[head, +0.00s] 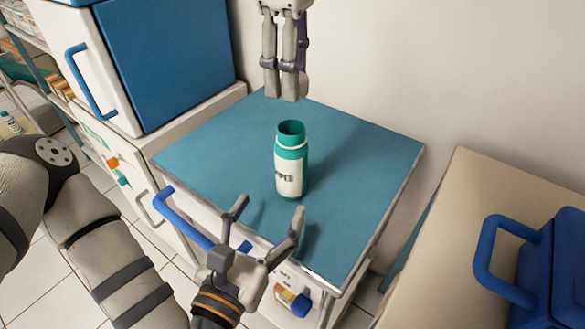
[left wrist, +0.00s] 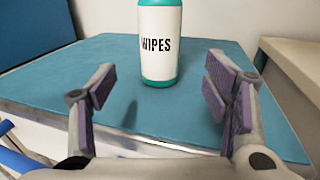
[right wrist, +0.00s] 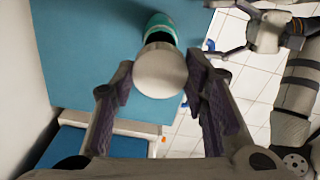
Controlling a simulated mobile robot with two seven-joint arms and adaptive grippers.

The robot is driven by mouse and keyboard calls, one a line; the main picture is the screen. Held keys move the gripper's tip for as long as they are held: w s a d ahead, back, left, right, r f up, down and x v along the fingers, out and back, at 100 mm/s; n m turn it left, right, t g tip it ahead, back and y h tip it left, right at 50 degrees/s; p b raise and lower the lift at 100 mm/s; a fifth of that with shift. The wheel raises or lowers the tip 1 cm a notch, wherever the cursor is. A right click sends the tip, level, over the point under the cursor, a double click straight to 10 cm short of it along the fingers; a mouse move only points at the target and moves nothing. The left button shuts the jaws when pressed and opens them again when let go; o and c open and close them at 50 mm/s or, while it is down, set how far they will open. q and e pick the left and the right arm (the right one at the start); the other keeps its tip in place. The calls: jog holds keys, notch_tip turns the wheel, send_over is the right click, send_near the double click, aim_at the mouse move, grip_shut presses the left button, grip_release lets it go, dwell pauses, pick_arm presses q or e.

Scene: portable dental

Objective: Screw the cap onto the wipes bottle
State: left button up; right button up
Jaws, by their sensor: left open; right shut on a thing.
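The wipes bottle (head: 290,172) stands upright on the teal top of the cabinet, white label with green base and neck, its mouth open at the top. It also shows in the left wrist view (left wrist: 160,42). My left gripper (head: 268,212) is open and empty in front of the bottle, fingers spread toward it and apart from it. My right gripper (head: 284,90) points down above and slightly behind the bottle. It is shut on the pale round cap (right wrist: 160,78), seen between its fingers in the right wrist view. The cap is apart from the bottle mouth.
The teal cabinet top (head: 215,145) is otherwise clear. A white cabinet with a blue door (head: 165,55) stands at the back left. A beige surface (head: 455,235) with a blue case (head: 555,270) is at the right. The wall is behind.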

aim_at(293, 167)
pick_arm(q)
jog(key=x, duration=1.1)
jog(key=shift+w+d, duration=0.1)
jog(key=shift+w, duration=0.1)
grip_shut()
pick_arm(e)
jog(key=shift+f, duration=2.5)
